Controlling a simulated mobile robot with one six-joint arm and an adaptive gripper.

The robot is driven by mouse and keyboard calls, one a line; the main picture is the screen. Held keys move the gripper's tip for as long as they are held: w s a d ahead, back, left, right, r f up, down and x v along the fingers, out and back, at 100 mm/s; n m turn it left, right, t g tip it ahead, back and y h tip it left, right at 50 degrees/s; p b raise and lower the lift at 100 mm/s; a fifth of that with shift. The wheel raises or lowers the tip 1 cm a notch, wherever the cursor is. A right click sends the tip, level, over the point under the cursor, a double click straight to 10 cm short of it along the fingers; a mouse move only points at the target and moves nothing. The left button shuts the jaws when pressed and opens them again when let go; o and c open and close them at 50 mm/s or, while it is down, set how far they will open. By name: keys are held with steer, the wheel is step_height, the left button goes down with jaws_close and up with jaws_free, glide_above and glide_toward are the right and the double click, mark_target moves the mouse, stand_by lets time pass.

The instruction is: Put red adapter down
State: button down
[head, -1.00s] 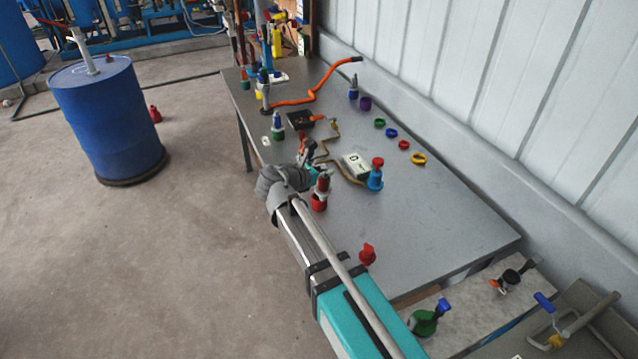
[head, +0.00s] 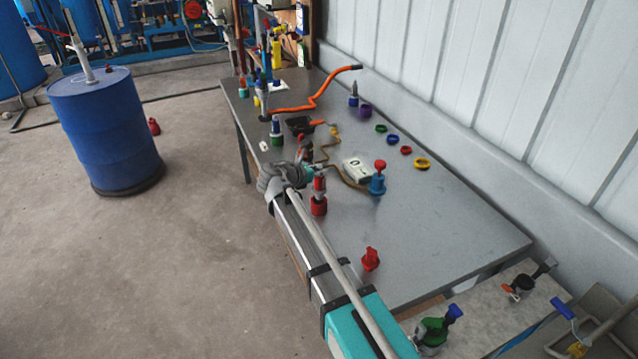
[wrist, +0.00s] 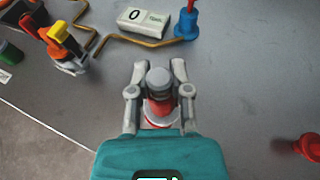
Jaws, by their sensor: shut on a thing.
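The red adapter (head: 319,206) is upright near the left edge of the grey table (head: 440,235) in the head view, with a red base and a grey tip. My gripper (wrist: 160,72) is shut on it, with one finger on each side, in the wrist view. The adapter's grey top (wrist: 158,78) and red lower rim (wrist: 160,112) show between the fingers. I cannot tell whether its base touches the table. My wrist partly hides its near side.
A blue adapter with a red top (head: 378,182) and a white meter marked 0 (head: 356,169) stand beyond. A small red part (head: 370,260) is on the near table. Coloured rings (head: 422,164) lie along the wall. The table's right middle is clear.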

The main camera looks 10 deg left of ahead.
mark_target(320, 178)
stand_by(0.3)
steer(key=shift+w+a+f+b, duration=0.2)
steer(key=shift+w+f+b, duration=0.25)
steer(key=shift+f+b, duration=0.3)
steer(key=shift+s+f+b, duration=0.1)
steer(key=shift+f+b, duration=1.15)
steer(key=shift+f+b, duration=0.45)
steer(key=c, duration=0.6)
jaws_free()
steer(key=shift+o, duration=0.2)
steer(key=shift+r, duration=0.25)
steer(key=shift+r+p, duration=0.4)
steer(key=shift+p, duration=0.2)
steer(key=p+v, duration=0.3)
steer(key=v, duration=0.9)
steer(key=shift+p, duration=0.4)
